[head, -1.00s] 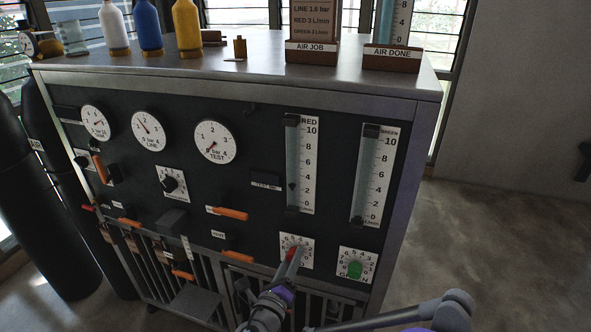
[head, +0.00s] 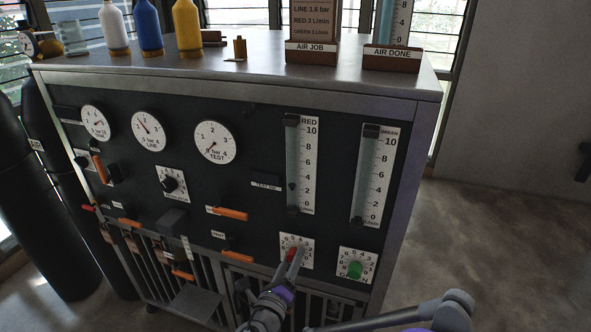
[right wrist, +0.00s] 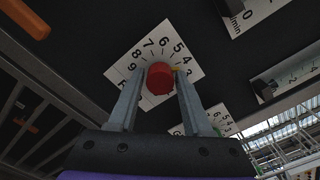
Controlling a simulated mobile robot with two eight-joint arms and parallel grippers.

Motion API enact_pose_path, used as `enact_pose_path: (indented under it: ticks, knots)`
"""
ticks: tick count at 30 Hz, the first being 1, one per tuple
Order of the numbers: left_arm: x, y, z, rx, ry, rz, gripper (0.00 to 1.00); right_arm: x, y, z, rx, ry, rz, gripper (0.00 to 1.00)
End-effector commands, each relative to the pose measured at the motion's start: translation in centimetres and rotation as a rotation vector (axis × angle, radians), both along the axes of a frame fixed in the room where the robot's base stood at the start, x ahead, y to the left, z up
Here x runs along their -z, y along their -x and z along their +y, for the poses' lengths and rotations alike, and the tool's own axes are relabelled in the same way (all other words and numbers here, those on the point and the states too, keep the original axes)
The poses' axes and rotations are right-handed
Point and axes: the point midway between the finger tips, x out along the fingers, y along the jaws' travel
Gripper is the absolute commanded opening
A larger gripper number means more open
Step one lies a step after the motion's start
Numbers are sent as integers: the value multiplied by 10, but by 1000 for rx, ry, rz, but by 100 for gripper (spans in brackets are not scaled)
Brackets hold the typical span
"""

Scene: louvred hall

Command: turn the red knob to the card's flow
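The red knob (head: 291,254) is on a white numbered dial low on the dark panel, and it shows red and round in the right wrist view (right wrist: 160,79). My right gripper (right wrist: 160,73) is open, one finger on each side of the knob, with a narrow gap visible beside it. The knob's pointer is hard to read. The red flow tube (head: 292,160) stands above it, its dark float a little above 2. The job card (head: 313,20) on the cabinet top reads line 1.6 bar and red 3 L/min. My left gripper is not in view.
The green knob (head: 355,269) is just right of the red dial, below the green flow tube (head: 370,175). Orange lever handles (head: 237,257) are left of the red dial. Gas cylinders (head: 45,215) stand at the left. The floor at right is clear.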

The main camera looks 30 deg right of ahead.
Motion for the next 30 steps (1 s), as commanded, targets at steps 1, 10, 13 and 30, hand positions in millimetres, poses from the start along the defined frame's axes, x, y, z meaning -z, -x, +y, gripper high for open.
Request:
enact_pose_path:
  ticks: [1, 10, 13, 30]
  knots:
    - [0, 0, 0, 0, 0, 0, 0, 0, 0, 0, 0, 0, 0, 61]
    - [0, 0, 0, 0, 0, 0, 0, 0, 0, 0, 0, 0, 0, 74]
    - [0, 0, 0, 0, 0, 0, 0, 0, 1, 2, -1, 1, 0, 74]
    - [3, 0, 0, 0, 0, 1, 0, 0, 42, 50, -3, 0, 0, 74]
